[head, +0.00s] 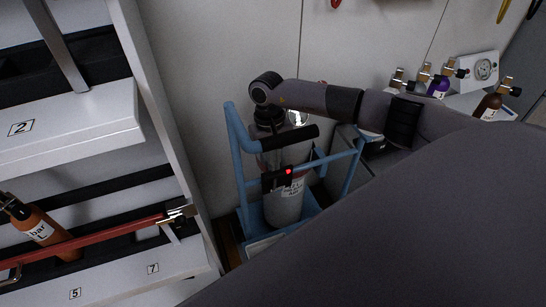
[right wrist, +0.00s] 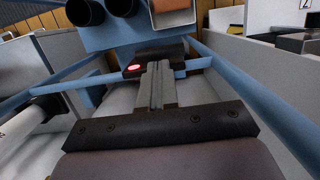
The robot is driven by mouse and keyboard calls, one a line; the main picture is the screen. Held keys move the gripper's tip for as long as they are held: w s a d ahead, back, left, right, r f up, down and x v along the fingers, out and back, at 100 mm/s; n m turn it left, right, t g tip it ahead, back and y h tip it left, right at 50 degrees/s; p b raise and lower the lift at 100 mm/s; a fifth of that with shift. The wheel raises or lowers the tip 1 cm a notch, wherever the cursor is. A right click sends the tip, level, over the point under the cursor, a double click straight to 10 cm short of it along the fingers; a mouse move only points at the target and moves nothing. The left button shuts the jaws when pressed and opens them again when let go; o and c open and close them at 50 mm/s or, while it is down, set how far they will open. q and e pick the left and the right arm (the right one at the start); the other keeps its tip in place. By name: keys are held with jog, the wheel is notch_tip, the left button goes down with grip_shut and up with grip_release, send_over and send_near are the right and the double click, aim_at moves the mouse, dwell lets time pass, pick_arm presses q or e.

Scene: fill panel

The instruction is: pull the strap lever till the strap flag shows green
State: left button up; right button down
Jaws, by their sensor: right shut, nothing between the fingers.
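A grey gas cylinder (head: 284,207) stands upright in a light blue trolley frame (head: 240,165). A black strap block (head: 271,182) crosses its front, with a lit red flag (head: 288,171). The right wrist view also shows the black block (right wrist: 163,52) and the red flag (right wrist: 133,68). My right gripper (right wrist: 155,82) is shut and empty, its fingertips close to the block; I cannot tell whether they touch it. In the head view my right arm reaches over the trolley, and its fingertips are hidden. I cannot clearly make out the lever. My left gripper is not in view.
A white shelf rack (head: 85,135) stands at the left, with an orange cylinder (head: 42,232) and a red bar (head: 95,240). Small cylinders (head: 488,105) and a gauge (head: 485,69) are at the back right. A pale wall (head: 220,60) closes off the back.

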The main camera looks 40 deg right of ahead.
jog(key=shift+s, duration=0.1)
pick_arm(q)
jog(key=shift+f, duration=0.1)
pick_arm(e)
jog(key=shift+s+a, duration=0.1)
jog(key=shift+s, duration=0.1)
